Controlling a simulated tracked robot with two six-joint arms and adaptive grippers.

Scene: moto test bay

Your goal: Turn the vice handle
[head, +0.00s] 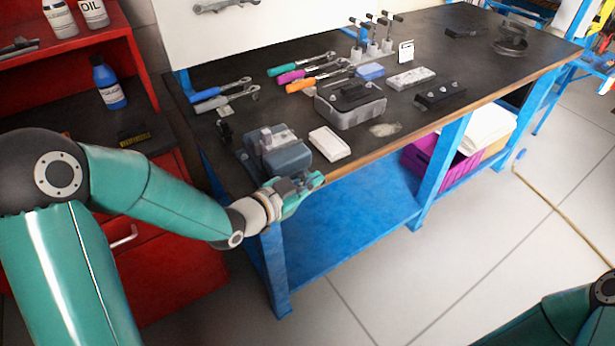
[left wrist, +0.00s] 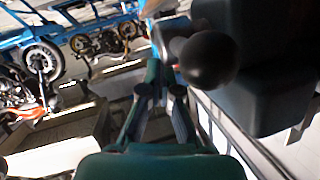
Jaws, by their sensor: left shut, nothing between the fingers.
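The blue-grey vice (head: 279,152) is at the near left corner of the workbench. In the left wrist view its dark body (left wrist: 270,100) fills the right side. A black ball knob (left wrist: 208,60), seemingly the end of the vice handle, shows large in front of the body. My left gripper (head: 312,182) is at the bench's front edge, just in front of and below the vice. It is shut and empty. In the left wrist view the fingers (left wrist: 160,92) are just left of the knob; contact cannot be told. The handle bar is mostly hidden. My right gripper is out of view.
The workbench (head: 420,110) has a dark top and blue legs. A white block (head: 329,144) lies right of the vice, with a grey bin (head: 350,108) behind it. A red cabinet (head: 180,265) stands left.

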